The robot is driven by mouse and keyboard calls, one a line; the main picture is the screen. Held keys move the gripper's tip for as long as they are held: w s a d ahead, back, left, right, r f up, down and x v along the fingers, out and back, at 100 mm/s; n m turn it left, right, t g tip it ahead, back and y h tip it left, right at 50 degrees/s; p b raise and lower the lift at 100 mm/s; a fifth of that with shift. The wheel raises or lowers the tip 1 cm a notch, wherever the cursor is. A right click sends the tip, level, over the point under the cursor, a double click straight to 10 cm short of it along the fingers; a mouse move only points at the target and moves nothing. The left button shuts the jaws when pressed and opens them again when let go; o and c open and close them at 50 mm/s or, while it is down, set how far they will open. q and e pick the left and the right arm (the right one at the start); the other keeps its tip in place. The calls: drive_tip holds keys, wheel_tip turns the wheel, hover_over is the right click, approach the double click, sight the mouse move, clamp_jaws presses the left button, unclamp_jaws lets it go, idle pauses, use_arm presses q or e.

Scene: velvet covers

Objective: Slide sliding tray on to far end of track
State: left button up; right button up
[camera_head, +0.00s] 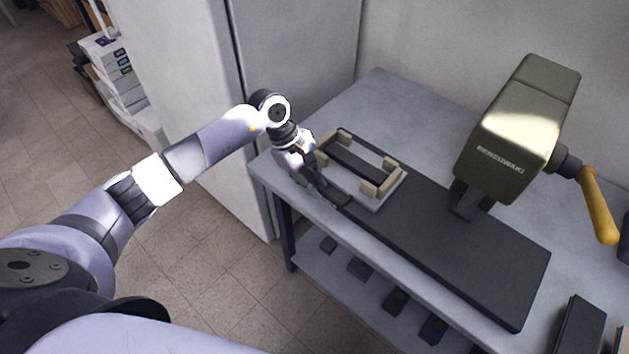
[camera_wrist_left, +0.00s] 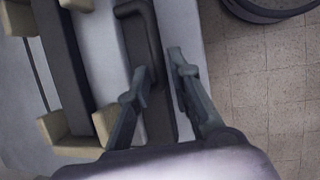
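The sliding tray (camera_head: 397,191) is a pale plate with tan corner blocks and a dark strip. It lies at the left end of the long black track (camera_head: 450,255) on the grey table. My left gripper (camera_head: 328,192) is low at the tray's near side. In the left wrist view, the two fingers of my left gripper (camera_wrist_left: 158,68) are apart. A dark bent handle (camera_wrist_left: 147,35) on the tray's side reaches down to the gap between the fingertips. I cannot tell whether either finger touches it. My right gripper is not in view.
An olive press head (camera_head: 525,120) with a yellow-handled crank (camera_head: 598,205) stands over the track's far side. A lower shelf (camera_head: 325,262) holds several small dark items. A dark block (camera_head: 578,325) lies at the lower right. The track right of the tray looks clear.

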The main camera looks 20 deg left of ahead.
use_arm(q)
clamp_jaws()
idle(0.4)
